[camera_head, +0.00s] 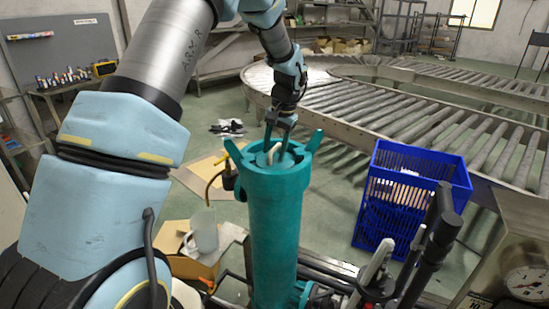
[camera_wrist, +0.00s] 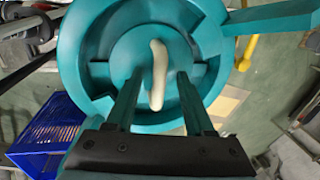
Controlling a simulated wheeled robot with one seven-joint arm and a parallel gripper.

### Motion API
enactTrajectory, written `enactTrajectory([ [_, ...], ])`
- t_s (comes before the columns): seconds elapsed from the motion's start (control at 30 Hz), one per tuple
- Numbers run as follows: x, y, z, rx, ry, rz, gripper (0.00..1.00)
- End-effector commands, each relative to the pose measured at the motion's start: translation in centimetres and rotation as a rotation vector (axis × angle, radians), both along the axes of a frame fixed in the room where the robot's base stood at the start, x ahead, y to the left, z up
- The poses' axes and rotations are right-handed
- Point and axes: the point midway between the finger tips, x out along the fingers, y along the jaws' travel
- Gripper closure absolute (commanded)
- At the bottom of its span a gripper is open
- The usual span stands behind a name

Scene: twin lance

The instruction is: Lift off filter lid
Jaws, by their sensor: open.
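The teal filter housing (camera_head: 274,225) stands upright in the middle of the head view, with lugs sticking out at its top. Its round lid (camera_wrist: 130,50) sits in the top ring and carries a pale curved handle (camera_wrist: 158,75). The handle (camera_head: 272,150) also shows in the head view. My gripper (camera_head: 277,143) points down at the lid from above. In the wrist view its two fingers (camera_wrist: 155,85) are apart, one on each side of the handle's lower part. I cannot tell whether either finger touches the handle.
A blue crate (camera_head: 412,195) stands to the right of the housing. A roller conveyor (camera_head: 400,110) curves behind. Dark and pale upright levers (camera_head: 425,250) stand at the front right. A pale jug (camera_head: 204,232) and cardboard lie to the left.

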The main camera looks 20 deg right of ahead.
Motion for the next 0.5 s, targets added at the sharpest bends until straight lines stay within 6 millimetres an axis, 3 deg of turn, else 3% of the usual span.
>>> enactTrajectory([
  [0.2,0.04,0.0,-0.15,-0.001,-0.001,0.0,0.47],
  [0.5,0.04,0.0,-0.11,-0.001,-0.001,0.0,0.79],
])
